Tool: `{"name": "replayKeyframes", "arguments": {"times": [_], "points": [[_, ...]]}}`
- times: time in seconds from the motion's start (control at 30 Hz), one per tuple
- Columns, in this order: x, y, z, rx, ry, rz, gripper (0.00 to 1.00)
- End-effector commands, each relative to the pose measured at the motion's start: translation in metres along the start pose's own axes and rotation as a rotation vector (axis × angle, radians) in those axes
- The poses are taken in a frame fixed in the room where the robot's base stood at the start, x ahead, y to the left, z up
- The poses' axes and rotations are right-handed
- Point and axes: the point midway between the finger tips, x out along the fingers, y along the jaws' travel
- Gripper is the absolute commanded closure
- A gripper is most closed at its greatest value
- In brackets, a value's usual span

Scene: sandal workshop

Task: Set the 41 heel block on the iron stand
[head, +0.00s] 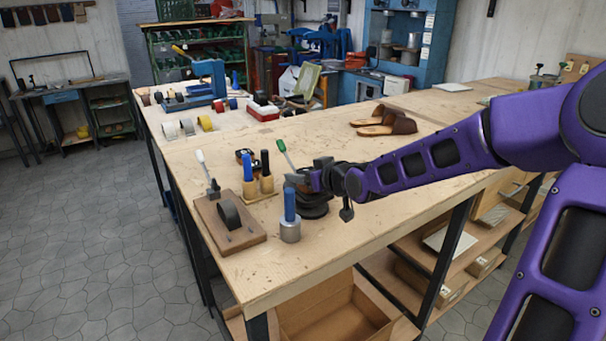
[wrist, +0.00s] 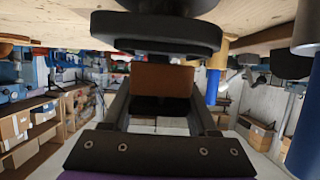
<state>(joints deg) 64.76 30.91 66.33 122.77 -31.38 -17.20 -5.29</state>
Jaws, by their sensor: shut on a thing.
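My gripper (wrist: 160,85) is shut on a brown block (wrist: 163,78), which sits between its two fingers. I cannot read a number on it. The wrist view appears upside down, with the bench at the top. A black round stand (wrist: 155,32), which looks like the iron stand, is very close to the block on its bench side. I cannot tell whether block and stand touch. In the head view my gripper (head: 312,178) is just above the black stand (head: 313,209) near the bench's front edge. The block is not clear there.
A blue-handled metal cylinder (head: 290,228) stands just left of the stand. A wooden board (head: 213,222) with a dark ring and a white-handled lever lies further left. Handled tools (head: 258,180) stand behind. Brown sandals (head: 385,123) lie at the back; bare bench lies between.

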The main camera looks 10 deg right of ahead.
Motion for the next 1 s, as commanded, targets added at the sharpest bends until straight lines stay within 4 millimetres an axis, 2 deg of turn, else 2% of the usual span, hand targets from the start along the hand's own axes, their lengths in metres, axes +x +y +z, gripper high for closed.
{"name": "replayKeyframes", "arguments": {"times": [0.63,0.67,0.83,1.0], "points": [[0.005,0.000,0.012,0.000,0.000,0.000,1.00],[0.005,0.000,0.011,0.000,0.001,0.000,0.37],[0.004,0.000,0.011,0.000,0.000,0.000,0.07],[0.004,0.000,0.011,0.000,0.000,0.000,0.06]]}}
